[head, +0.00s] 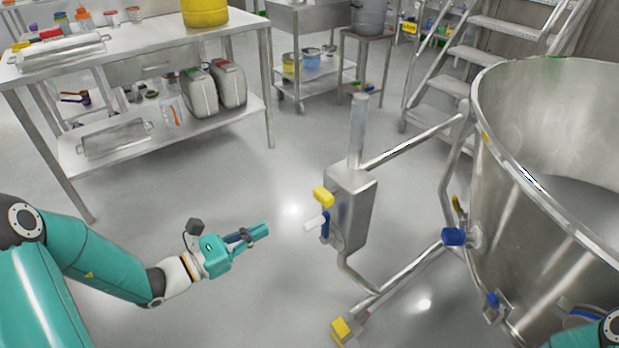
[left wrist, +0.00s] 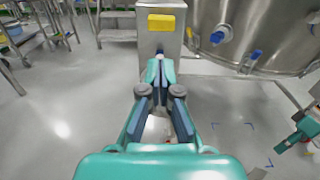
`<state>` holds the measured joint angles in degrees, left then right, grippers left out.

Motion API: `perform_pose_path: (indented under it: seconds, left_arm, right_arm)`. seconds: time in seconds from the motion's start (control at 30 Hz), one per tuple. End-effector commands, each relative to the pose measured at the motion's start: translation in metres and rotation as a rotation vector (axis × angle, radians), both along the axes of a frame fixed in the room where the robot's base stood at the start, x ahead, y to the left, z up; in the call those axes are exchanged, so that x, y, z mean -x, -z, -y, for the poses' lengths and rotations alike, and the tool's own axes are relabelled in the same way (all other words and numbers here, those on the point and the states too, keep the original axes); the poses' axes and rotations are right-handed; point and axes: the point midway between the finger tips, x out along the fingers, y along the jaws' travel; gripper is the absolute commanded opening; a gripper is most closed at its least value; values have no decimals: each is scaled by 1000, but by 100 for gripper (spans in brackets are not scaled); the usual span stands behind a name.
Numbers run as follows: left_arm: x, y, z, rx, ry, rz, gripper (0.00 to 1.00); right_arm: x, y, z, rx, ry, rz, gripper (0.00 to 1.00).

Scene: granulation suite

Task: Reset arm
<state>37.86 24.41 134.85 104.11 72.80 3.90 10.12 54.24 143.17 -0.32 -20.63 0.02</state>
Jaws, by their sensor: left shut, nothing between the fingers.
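My left gripper (head: 260,231) is shut and empty in the head view, held out over the floor. Its fingers point right toward a steel control box (head: 352,208) and stop short of it. A teal part of my right arm shows at the lower right of the head view. What looks like my right gripper (left wrist: 298,132) shows small at the right edge of the left wrist view.
A large steel vessel (head: 486,130) with blue-capped fittings stands at the right, joined to the box by pipes. A steel bench (head: 140,50) with canisters and bottles stands upper left. Metal stairs (head: 460,60) rise behind. The floor between bench and box is clear.

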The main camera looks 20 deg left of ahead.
Motion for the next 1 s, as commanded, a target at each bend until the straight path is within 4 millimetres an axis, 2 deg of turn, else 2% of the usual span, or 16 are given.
perform_pose_path:
  seconds: [0.17, 0.27, 0.37, 0.47, 0.5, 0.57, 0.6, 0.7, 0.8, 0.87, 1.0]
  left_arm:
    - [3, 6, 6, -11, 24, -16, 0]
    - [11, 22, 25, -45, 98, -58, 0]
    - [31, 53, 57, -122, 239, -130, 0]
    - [67, 95, 94, -250, 447, -213, 0]
    - [86, 114, 108, -319, 546, -240, 0]
    - [118, 144, 123, -440, 706, -269, 0]
    - [141, 165, 129, -536, 820, -276, 0]
    - [187, 212, 129, -801, 1093, -231, 0]
    - [209, 248, 118, -1056, 1303, -104, 0]
    - [212, 264, 113, -1186, 1390, -6, 0]
    - [203, 288, 111, -1423, 1508, 244, 0]
  right_arm:
    - [0, 0, 0, 0, 0, 0, 40]
    - [0, 0, 0, 0, 0, 0, 40]
    - [0, 0, 0, 0, 0, 0, 40]
    - [0, 0, 0, 0, 0, 0, 40]
    - [0, 0, 0, 0, 0, 0, 40]
    - [0, 0, 0, 0, 0, 0, 40]
    - [0, 0, 0, 0, 0, 0, 40]
    - [0, 0, 0, 0, 0, 0, 40]
    - [0, 0, 0, 0, 0, 0, 40]
    - [0, 0, 0, 0, 0, 0, 40]
    - [0, 0, 0, 0, 0, 0, 40]
